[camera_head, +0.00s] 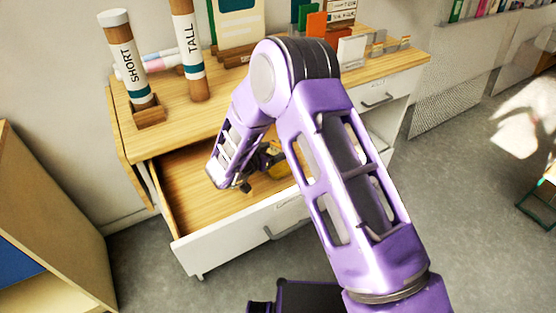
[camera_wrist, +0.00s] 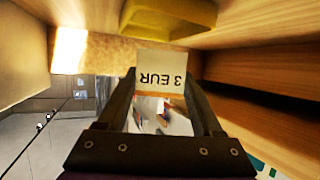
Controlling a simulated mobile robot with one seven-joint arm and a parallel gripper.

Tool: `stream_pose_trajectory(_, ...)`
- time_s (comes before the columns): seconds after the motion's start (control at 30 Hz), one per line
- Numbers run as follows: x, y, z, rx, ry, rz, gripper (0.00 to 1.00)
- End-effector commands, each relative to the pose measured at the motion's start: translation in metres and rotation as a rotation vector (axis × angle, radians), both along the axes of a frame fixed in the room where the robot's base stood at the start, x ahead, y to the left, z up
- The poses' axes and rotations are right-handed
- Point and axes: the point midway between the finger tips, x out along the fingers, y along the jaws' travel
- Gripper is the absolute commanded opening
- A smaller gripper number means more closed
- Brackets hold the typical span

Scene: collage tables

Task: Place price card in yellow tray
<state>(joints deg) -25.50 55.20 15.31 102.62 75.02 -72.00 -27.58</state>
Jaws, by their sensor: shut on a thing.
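The price card (camera_wrist: 160,62), a pale card reading "3 EUR" upside down in the wrist view, is between the fingertips of my gripper (camera_wrist: 161,80), which is shut on it. The yellow tray (camera_wrist: 168,20) lies just beyond the card at the top of the wrist view. In the head view, part of the yellow tray (camera_head: 279,171) shows inside the open drawer, and my arm hides the rest. My gripper (camera_head: 262,165) is low over the drawer near the tray, mostly hidden by my arm, and the card cannot be made out there.
The open drawer (camera_head: 190,195) has a bare wooden floor at left and a white front. On the desk top (camera_head: 225,112) stand tubes marked SHORT (camera_head: 127,60) and TALL (camera_head: 190,50), with cards and small boxes behind my arm. A cabinet (camera_head: 50,200) stands at far left.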

Motion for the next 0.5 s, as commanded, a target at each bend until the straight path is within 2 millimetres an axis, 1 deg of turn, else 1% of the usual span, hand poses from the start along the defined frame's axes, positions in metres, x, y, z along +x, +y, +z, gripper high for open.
stream_pose_trajectory(0.13, 0.000, -0.001, -0.017, -0.001, 0.002, -0.001, 0.16)
stream_pose_trajectory(0.2, 0.000, 0.000, -0.028, 0.000, 0.003, 0.001, 0.16)
stream_pose_trajectory(0.3, 0.000, 0.000, -0.038, 0.000, 0.002, 0.000, 0.16)
stream_pose_trajectory(0.5, 0.000, 0.000, -0.037, 0.001, -0.001, 0.001, 0.16)
